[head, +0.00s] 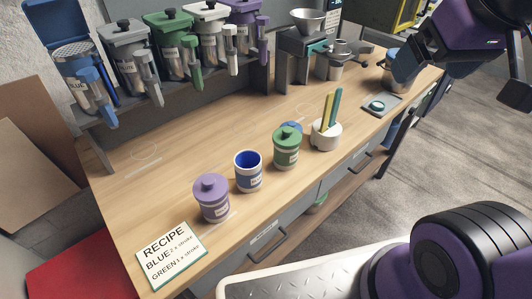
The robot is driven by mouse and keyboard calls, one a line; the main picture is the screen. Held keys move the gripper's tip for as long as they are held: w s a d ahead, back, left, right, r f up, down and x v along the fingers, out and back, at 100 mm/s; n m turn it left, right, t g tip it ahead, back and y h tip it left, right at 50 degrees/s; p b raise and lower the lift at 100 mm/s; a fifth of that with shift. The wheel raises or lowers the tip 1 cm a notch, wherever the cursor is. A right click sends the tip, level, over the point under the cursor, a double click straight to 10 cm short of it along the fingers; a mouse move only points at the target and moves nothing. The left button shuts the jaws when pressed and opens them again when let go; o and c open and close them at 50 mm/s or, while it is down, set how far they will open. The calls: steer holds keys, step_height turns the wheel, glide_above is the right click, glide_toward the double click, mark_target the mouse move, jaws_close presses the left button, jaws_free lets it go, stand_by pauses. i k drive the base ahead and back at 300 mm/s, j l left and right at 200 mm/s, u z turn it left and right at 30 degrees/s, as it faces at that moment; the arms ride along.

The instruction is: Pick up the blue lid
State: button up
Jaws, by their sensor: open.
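A blue lid (291,127) lies on the wooden bench, mostly hidden behind the green-lidded jar (287,148). Only its upper edge shows. An open jar with a blue inside (248,172) and a label stands upright to the left of the green-lidded jar. A purple jar with its lid on (211,198) stands farther left. My gripper (404,72) is at the upper right, above the right end of the bench and well apart from the blue lid. It is open, and its fingertips are hard to make out.
A white cup (326,134) holding yellow and teal sticks stands right of the green-lidded jar. A scale (380,106) with a teal item is farther right. Several dispensers line the back. A recipe card (170,255) lies at front left. The bench's left-middle is clear.

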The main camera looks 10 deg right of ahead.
mark_target(248, 163)
steer(key=i+l+u, duration=0.1)
steer(key=l, duration=0.2)
steer(key=i+l+u, duration=0.15)
steer(key=l, duration=0.2)
steer(key=i+l+u, duration=0.1)
steer(key=l, duration=0.25)
steer(key=i+l+u, duration=0.15)
steer(key=l, duration=0.25)
steer(key=i+l+u, duration=0.1)
steer(key=l, duration=0.25)
steer(key=i, duration=0.1)
